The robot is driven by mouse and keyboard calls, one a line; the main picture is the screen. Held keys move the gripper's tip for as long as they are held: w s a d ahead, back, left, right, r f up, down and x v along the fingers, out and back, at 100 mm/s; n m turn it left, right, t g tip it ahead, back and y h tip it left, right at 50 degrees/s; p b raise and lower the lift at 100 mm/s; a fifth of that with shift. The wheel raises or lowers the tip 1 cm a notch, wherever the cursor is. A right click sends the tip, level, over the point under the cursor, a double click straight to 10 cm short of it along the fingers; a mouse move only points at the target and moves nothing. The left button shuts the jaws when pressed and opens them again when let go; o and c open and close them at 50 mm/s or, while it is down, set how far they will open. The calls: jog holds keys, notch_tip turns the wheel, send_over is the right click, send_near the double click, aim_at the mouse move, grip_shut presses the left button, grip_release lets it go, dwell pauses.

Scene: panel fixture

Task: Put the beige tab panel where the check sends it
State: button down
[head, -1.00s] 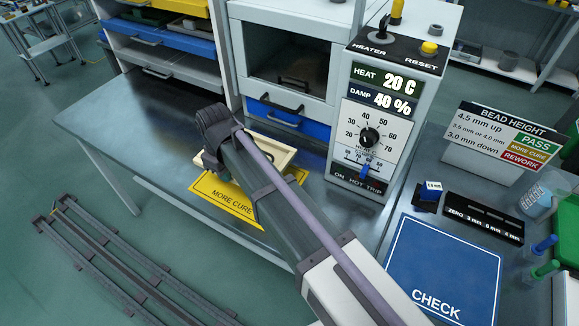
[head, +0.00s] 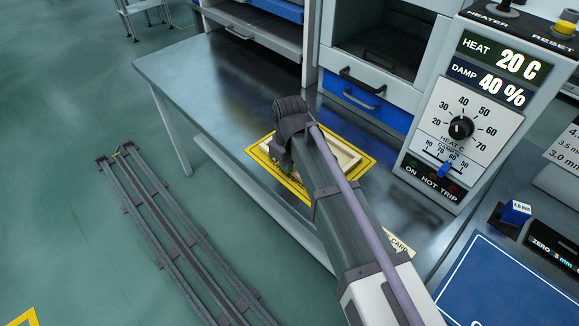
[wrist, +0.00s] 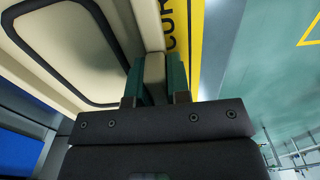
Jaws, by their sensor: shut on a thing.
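The beige tab panel (head: 345,155) lies on or just above the yellow-edged mat (head: 297,195) on the bench, partly hidden by my arm. In the wrist view the panel (wrist: 85,20) fills the upper left, with a dark bead line forming a rounded loop on its face. My gripper (head: 283,170) is at the panel's near left edge. In the wrist view my gripper (wrist: 156,75) has its green fingertips shut on the panel's beige tab. The mat's yellow strip (wrist: 197,35) with black letters runs beside the panel. Whether the panel touches the mat I cannot tell.
The heater unit (head: 465,125) reads 20 C and 40 %. A blue drawer (head: 362,103) is behind the panel. The blue check pad (head: 500,285) and a small blue gauge block (head: 515,212) are at the lower right. The bench left of the mat (head: 195,85) is clear.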

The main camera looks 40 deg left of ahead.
jog(key=shift+f, duration=0.2)
jog(key=c, duration=1.1)
grip_release()
jog(key=shift+r, duration=0.1)
notch_tip(320, 180, up, 12)
jog(key=p, duration=1.2)
jog(key=shift+r, duration=0.15)
